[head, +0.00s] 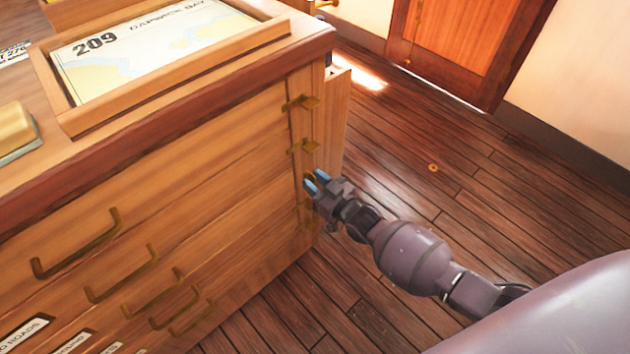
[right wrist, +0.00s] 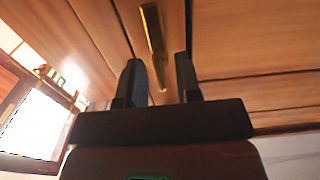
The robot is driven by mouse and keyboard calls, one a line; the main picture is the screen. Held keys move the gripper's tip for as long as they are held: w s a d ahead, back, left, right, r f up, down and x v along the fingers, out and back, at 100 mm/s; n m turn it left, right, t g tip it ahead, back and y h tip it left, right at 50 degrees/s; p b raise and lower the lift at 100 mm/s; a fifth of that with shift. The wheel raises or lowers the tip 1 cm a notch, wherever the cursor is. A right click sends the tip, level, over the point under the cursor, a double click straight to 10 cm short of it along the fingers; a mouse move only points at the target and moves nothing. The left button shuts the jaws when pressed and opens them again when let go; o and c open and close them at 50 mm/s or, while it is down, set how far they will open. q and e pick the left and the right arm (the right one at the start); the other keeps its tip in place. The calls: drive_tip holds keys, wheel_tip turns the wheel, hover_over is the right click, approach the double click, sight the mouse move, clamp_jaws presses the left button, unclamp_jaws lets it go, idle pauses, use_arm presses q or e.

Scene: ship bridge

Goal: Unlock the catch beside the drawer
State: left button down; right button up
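A wooden chest of drawers (head: 190,180) fills the left of the head view. Several brass catches run down its right front edge; an upper one (head: 300,103) and one below it (head: 303,147) stick out. My right gripper (head: 316,180) is at a lower catch, which its fingers partly cover. In the right wrist view the gripper (right wrist: 158,70) is open. A long brass catch (right wrist: 153,40) shows between and beyond its two dark fingers, with gaps on both sides; I cannot tell whether it touches either finger. My left gripper is not in view.
Brass drawer handles (head: 75,245) lie left along the chest front. A wooden panel (head: 335,110) stands out at the chest's right side. The plank floor (head: 480,190) to the right is mostly clear.

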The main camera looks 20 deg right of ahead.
use_arm(q)
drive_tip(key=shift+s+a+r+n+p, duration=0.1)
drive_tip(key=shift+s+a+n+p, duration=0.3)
drive_tip(key=shift+p, duration=0.6)
use_arm(e)
drive_tip(key=v, duration=1)
drive_tip(key=shift+s, duration=0.35)
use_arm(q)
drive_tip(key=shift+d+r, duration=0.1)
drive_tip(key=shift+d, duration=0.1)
use_arm(e)
drive_tip(key=shift+d, duration=0.15)
